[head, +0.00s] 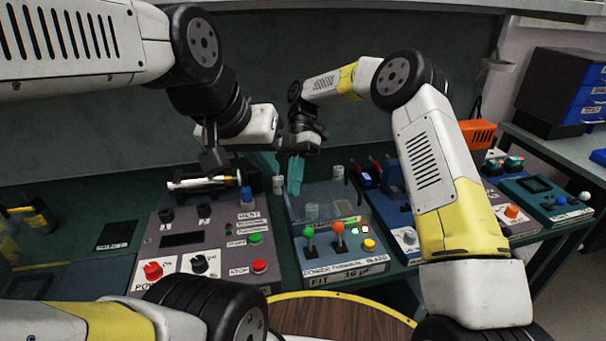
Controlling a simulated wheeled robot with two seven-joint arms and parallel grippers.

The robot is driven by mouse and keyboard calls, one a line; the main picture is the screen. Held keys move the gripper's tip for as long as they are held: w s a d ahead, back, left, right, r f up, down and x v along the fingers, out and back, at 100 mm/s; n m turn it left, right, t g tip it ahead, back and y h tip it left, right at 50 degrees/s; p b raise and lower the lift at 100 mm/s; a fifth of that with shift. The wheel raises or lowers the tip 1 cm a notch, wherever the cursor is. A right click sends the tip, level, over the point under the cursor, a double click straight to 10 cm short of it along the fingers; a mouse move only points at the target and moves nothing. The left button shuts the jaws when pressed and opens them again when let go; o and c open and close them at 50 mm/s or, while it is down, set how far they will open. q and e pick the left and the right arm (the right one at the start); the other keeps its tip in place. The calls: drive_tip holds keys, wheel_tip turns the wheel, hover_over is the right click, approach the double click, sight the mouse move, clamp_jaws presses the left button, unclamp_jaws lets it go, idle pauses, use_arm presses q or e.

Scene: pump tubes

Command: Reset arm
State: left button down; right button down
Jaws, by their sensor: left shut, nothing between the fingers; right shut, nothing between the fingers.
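My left gripper (267,165) comes in from the left over the back of the bench, and its teal fingers are closed and empty. My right gripper (295,178) hangs pointing down just right of it, also closed and empty, over the back of a clear-walled station. The two grippers are close together; I cannot tell the exact gap. Below them is the station (328,271), with green and orange joystick knobs and a yellow button. A grey control box (205,262) with red, black and green knobs is to its left.
A white tube-like item (200,183) lies on a black holder behind the grey box. A blue device (396,215) stands right of the station, partly behind my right arm. A teal device (540,195) and blue drawers (588,95) are farther right. A round wooden top (335,318) is in front.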

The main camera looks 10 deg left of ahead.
drive_tip(key=s+d+r+m+t+y, duration=0.2)
drive_tip(key=s+d+r+m+t, duration=0.2)
drive_tip(key=d+r+m+t, duration=0.7)
drive_tip(key=s+d+r+m+t, duration=0.2)
drive_tip(key=s+d+m, duration=0.4)
drive_tip(key=d+m, duration=0.2)
drive_tip(key=s+d+r+m+t, duration=0.2)
drive_tip(key=s+d+r+m, duration=0.1)
drive_tip(key=s+d+m, duration=0.3)
drive_tip(key=shift+d+m+t, duration=0.3)
drive_tip(key=shift+d+m, duration=0.85)
drive_tip(key=shift+m, duration=0.35)
drive_tip(key=shift+s, duration=0.1)
